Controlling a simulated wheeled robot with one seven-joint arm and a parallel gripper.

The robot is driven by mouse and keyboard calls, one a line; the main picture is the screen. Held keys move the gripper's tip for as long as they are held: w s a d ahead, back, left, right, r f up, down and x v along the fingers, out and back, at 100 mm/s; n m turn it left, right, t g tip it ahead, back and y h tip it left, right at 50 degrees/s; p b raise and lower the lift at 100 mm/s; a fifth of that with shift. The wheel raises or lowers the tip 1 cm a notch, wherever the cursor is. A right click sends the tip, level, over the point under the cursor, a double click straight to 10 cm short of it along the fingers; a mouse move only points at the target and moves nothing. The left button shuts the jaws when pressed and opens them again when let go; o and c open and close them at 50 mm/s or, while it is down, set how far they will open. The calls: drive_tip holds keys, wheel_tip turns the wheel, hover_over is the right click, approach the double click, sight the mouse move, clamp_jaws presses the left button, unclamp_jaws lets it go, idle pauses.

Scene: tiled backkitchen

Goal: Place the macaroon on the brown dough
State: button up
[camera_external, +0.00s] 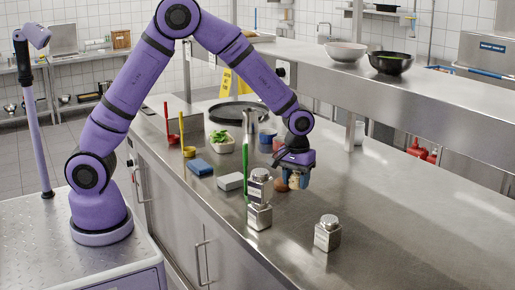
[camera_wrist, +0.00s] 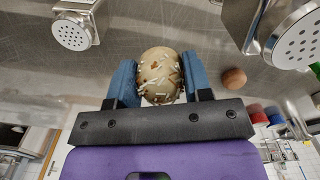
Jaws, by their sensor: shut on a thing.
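My gripper (camera_external: 296,180) has its blue fingers shut on the macaroon, a pale tan ball with white and brown flecks. The macaroon (camera_wrist: 160,75) shows clearly between both fingers in the wrist view, and partly in the external view (camera_external: 295,183). The brown dough (camera_wrist: 234,78) is a plain smooth brown ball, apart from the macaroon and to its right in the wrist view. The macaroon's height above the counter is hard to tell.
Two metal shakers are stacked (camera_external: 259,215) close in front of my gripper, with a green stick rising beside them. Another shaker (camera_external: 328,234) stands to the right. Blue (camera_external: 200,168) and grey (camera_external: 231,181) blocks lie left. The counter's right side (camera_external: 400,210) is clear.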

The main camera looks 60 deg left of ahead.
wheel_tip(320, 180, up, 4)
drive_tip(key=shift+f, duration=0.1)
drive_tip(key=shift+w+a+r, duration=0.2)
drive_tip(key=shift+w+a, duration=0.2)
drive_tip(key=shift+a, duration=0.1)
drive_tip(key=w+a, duration=0.6)
drive_tip(key=a, duration=0.3)
drive_tip(key=m, duration=0.2)
hover_over(282, 180)
wheel_tip(282, 180, down, 11)
drive_tip(key=shift+w, duration=0.1)
drive_tip(key=shift+f, duration=2.1)
drive_tip(key=shift+f, duration=0.2)
drive_tip(key=o, duration=0.9)
